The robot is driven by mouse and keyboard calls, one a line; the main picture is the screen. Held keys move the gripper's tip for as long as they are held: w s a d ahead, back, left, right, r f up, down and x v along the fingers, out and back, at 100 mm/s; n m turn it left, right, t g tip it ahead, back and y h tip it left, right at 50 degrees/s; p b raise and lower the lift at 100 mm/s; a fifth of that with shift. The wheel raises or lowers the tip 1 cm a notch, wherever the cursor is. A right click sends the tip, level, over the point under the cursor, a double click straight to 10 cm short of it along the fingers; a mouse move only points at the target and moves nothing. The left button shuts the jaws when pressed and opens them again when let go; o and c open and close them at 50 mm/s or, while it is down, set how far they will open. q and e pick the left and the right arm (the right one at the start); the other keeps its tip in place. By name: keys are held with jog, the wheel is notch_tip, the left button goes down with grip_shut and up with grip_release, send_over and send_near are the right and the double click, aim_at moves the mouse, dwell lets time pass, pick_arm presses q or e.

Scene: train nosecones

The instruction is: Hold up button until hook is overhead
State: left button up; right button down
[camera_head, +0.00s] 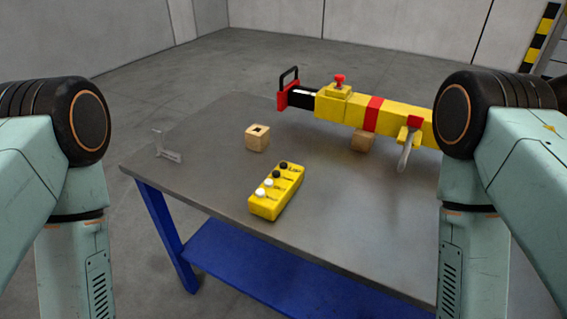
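A yellow button box (277,193) lies on the grey table top near its front edge. It has black buttons (279,170) toward the far end and white buttons (265,188) toward the near end, with small labels too small to read. No hook hanging overhead shows in the view. My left arm comes in at the left edge and my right arm at the right edge, both bent downward. Both grippers are out of view below the frame, and nothing of mine touches the button box.
A long yellow tool (345,108) with red bands, a red button (340,80) and a black handle lies across the back right, partly behind my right arm. A wooden block (257,139) and a grey bracket (166,150) stand on the table (205,185). The table's left front is clear.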

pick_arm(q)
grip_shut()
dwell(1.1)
